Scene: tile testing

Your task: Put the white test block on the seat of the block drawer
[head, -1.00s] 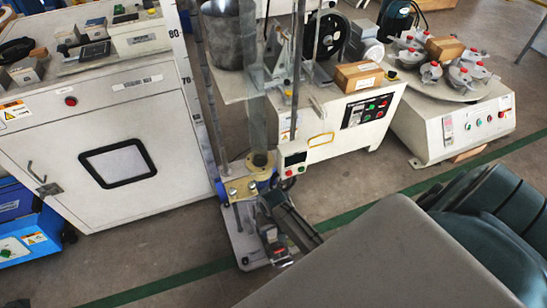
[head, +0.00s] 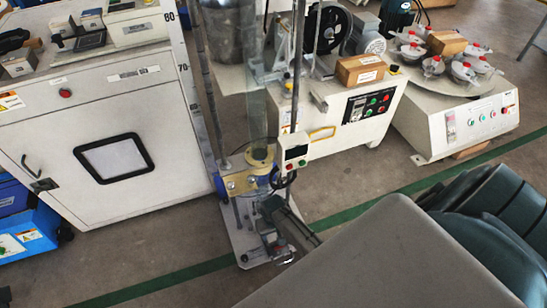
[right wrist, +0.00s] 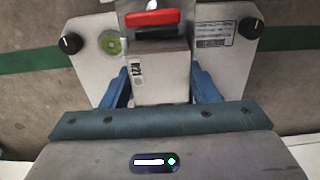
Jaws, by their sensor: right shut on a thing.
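The white test block (right wrist: 160,78) is between the two blue fingers of my right gripper (right wrist: 163,88) in the right wrist view, with a small dark marking on its left side. A red handle (right wrist: 152,18) over a dark part, seemingly of the block drawer, lies just beyond the block. I cannot tell whether the block touches the seat, which is hidden. In the head view my right gripper (head: 270,238) is low at the front of the tester's base plate (head: 240,245). My left gripper is not in view.
The tester's upright posts (head: 212,85) and clear tube (head: 256,90) rise just behind the gripper. A small control box (head: 296,152) is close above it. A white cabinet (head: 60,140) stands left. Black knobs (right wrist: 250,27) flank the block.

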